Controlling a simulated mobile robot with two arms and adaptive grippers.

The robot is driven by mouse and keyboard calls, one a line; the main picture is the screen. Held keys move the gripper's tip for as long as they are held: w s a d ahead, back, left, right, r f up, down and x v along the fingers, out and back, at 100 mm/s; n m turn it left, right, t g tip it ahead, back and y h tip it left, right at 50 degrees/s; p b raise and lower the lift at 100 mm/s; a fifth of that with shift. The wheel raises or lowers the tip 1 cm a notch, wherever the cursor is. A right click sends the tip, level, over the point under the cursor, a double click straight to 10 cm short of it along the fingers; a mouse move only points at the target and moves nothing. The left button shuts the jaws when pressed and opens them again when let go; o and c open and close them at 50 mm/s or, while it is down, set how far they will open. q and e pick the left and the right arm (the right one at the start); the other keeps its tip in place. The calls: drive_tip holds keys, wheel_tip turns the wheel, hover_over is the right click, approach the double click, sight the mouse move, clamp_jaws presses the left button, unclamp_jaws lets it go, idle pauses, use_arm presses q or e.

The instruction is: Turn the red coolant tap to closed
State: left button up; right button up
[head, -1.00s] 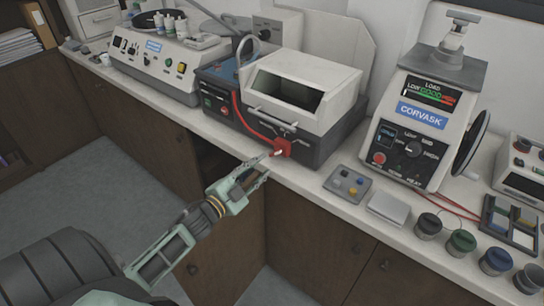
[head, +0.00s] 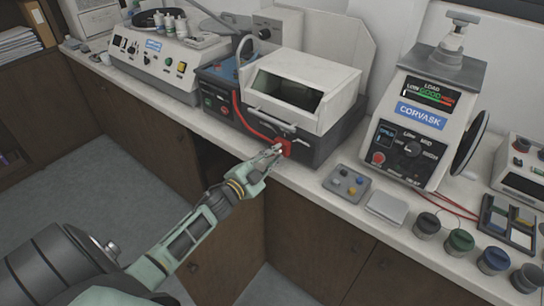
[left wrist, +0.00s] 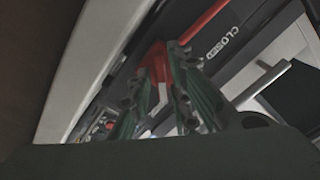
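The red coolant tap (head: 286,146) is on the front of the white-hooded machine, at the end of a red hose. In the left wrist view its red body (left wrist: 153,60) shows beyond and between my fingers, beside a dark panel with the white word CLOSED (left wrist: 217,43). My left gripper (head: 274,153) is at the tap, its fingers partly covering it. In the left wrist view the two fingers (left wrist: 158,88) stand apart, one on each side of the tap's handle; I cannot tell whether they touch it. The handle's exact angle is partly hidden. My right gripper is out of view.
The hooded machine (head: 312,82) has a bar handle just above the tap. Right along the counter are a grey button pad (head: 347,184), a pale block (head: 387,207), the CORVASK press (head: 420,120) and several jars. Open floor lies in front of the cabinets.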

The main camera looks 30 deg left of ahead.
use_arm(q)
clamp_jaws()
drive_tip(key=shift+n, duration=0.3)
drive_tip(key=n+p, duration=0.2)
drive_tip(key=shift+r+n, duration=0.15)
drive_tip(key=shift+n, duration=0.25)
drive_tip(key=n+p, duration=0.1)
drive_tip(key=n, duration=0.1)
drive_tip(key=shift+n, duration=0.3)
drive_tip(key=n, duration=0.2)
drive_tip(key=shift+n+p, duration=0.3)
drive_tip(key=shift+n, duration=0.1)
drive_tip(key=n, duration=0.8)
drive_tip(key=shift+n, duration=0.6)
